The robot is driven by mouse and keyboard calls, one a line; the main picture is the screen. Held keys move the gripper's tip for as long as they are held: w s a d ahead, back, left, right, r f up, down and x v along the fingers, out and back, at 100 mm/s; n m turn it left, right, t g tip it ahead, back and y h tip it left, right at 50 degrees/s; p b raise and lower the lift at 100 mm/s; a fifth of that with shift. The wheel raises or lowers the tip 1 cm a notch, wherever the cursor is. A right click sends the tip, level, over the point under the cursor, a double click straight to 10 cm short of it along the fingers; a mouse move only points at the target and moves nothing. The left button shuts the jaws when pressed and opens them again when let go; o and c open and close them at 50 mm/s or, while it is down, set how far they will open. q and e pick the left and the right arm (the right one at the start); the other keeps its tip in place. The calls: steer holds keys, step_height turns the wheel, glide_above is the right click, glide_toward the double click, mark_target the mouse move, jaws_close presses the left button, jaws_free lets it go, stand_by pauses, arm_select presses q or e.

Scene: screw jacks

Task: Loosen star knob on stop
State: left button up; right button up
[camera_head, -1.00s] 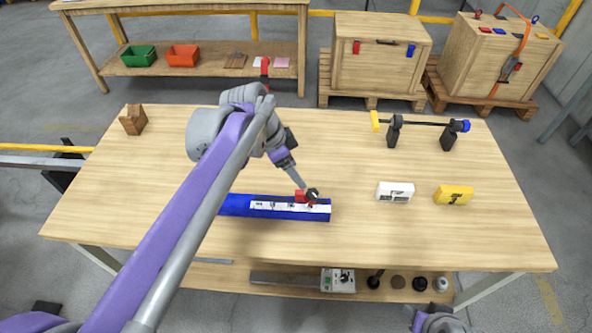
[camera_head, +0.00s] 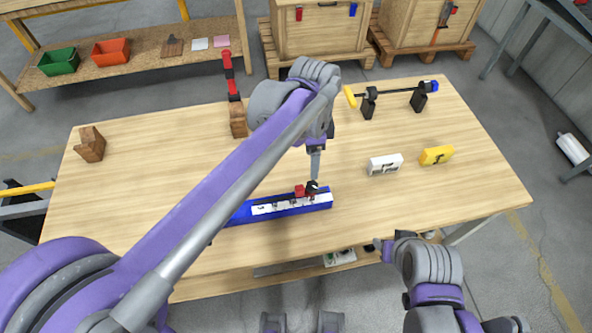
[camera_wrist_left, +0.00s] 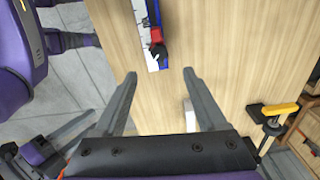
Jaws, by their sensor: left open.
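The red stop (camera_head: 299,191) sits near the right end of a blue rail (camera_head: 240,215) with a white scale strip. The black star knob (camera_head: 312,187) is at the right of the stop. My left gripper (camera_head: 315,178) points down just over the knob, and its fingers overlap in this view. In the left wrist view the fingers (camera_wrist_left: 159,73) are spread open and empty. The star knob (camera_wrist_left: 158,52) and stop (camera_wrist_left: 155,35) show beyond the fingertips, roughly in line with the gap. My right gripper (camera_head: 384,249) is partly seen by the table's front edge; its fingers are unclear.
A white block (camera_head: 385,165) and a yellow block (camera_head: 436,155) lie right of the rail. A black bar on two stands (camera_head: 395,93) is behind them.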

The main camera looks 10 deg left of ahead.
mark_target(312, 185)
arm_select(q)
steer(key=f, duration=1)
steer(key=shift+d+f+b, duration=0.3)
jaws_close()
